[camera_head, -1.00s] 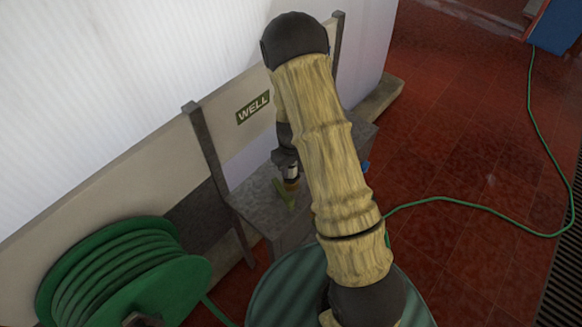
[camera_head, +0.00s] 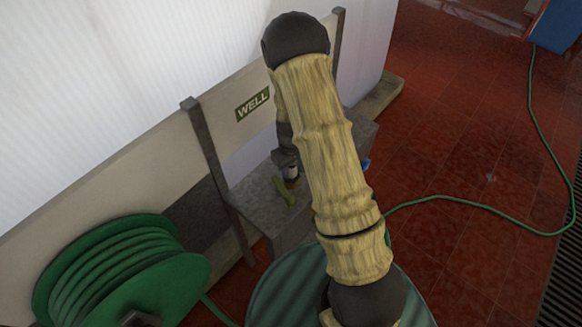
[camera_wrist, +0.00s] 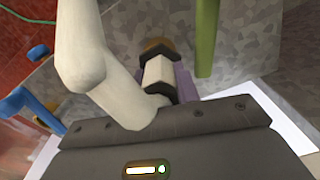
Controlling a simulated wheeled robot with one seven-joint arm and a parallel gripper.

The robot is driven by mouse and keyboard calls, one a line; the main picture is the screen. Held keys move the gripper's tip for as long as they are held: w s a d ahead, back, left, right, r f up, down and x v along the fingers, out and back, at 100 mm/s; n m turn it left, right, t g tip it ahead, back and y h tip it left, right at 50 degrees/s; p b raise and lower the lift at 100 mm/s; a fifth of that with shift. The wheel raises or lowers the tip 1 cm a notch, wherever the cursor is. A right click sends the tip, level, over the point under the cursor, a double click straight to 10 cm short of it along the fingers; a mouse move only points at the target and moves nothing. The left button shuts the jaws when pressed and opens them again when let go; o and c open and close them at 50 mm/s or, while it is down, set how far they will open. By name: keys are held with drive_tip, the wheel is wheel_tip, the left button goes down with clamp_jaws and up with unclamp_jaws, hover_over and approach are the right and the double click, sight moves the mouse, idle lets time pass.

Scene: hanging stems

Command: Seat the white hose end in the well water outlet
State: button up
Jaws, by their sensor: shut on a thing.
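The white hose (camera_wrist: 100,70) bends down from the top left of the wrist view to my gripper. My gripper (camera_wrist: 160,78), with purple fingers, is shut on its white end (camera_wrist: 156,70), which has dark bands. A brass ring (camera_wrist: 157,47) lies at the tip of that end; I cannot tell if it belongs to the hose or the outlet, nor how deep the end sits. In the head view my gripper (camera_head: 291,174) is low over the grey block (camera_head: 250,198) below the WELL sign (camera_head: 252,104). My arm and gripper hide the outlet there.
A green handle (camera_head: 284,190) stands right beside my gripper; it also shows in the wrist view (camera_wrist: 205,40). A blue handle (camera_wrist: 25,110) is farther left there. A green hose reel (camera_head: 120,270) is at lower left. A thin green hose (camera_head: 470,205) crosses the red floor.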

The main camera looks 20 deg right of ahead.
drive_tip(key=shift+f, duration=0.15)
drive_tip(key=o, duration=1.1)
drive_tip(key=shift+c, duration=0.2)
wheel_tip(320, 180, up, 17)
drive_tip(key=b, duration=0.3)
drive_tip(key=shift+r, duration=0.2)
drive_tip(key=shift+s, duration=0.1)
drive_tip(key=s+r+m+t, duration=0.2)
drive_tip(key=s+m, duration=0.1)
drive_tip(key=s, duration=1.2)
drive_tip(key=shift+r+m+t, duration=0.15)
drive_tip(key=shift+m+t, duration=0.15)
drive_tip(key=shift+m, duration=0.1)
